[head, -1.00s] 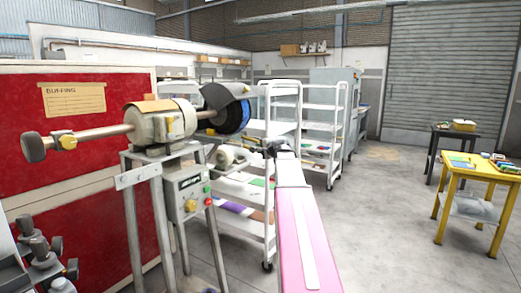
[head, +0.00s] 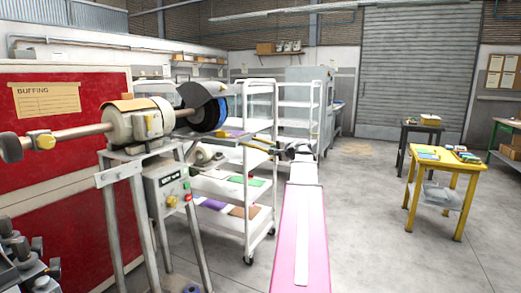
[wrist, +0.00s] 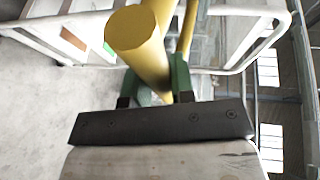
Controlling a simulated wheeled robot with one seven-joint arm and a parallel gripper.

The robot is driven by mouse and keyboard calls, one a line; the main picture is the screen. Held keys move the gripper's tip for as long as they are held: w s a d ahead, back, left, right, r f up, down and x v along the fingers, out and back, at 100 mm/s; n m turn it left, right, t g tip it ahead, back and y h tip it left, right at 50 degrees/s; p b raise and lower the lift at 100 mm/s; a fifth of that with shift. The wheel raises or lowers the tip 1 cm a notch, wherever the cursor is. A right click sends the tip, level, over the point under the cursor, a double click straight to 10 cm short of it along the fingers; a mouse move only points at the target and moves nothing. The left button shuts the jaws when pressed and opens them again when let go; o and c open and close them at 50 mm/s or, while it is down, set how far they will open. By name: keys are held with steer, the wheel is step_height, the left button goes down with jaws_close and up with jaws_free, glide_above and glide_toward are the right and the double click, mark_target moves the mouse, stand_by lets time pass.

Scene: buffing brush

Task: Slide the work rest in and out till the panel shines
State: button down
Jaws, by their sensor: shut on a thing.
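The buffing machine (head: 135,122) stands on a grey pedestal at the left. Its blue brush (head: 222,112) sits at its right end, partly under a dark guard. A thin yellow rod (head: 257,145), apparently the work rest's handle, runs from below the brush to my gripper (head: 285,152). In the wrist view, the green fingers of my gripper (wrist: 153,88) are shut on the thick yellow rod (wrist: 137,38). A purple piece (head: 232,133) shows just below the brush; I cannot tell whether it is the panel on the rest. The panel's shine cannot be made out.
A white shelf cart (head: 262,200) with coloured sheets stands close behind the machine and rod. A control box (head: 172,187) hangs on the pedestal. A yellow table (head: 437,182) stands at the right. The grey floor (head: 365,235) between is clear.

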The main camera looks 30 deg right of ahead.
steer(key=s+d, duration=0.5)
steer(key=s, duration=0.1)
steer(key=shift+s, duration=0.25)
steer(key=c, duration=1)
jaws_free()
steer(key=v, duration=1)
steer(key=shift+s+d, duration=0.1)
steer(key=shift+s, duration=0.3)
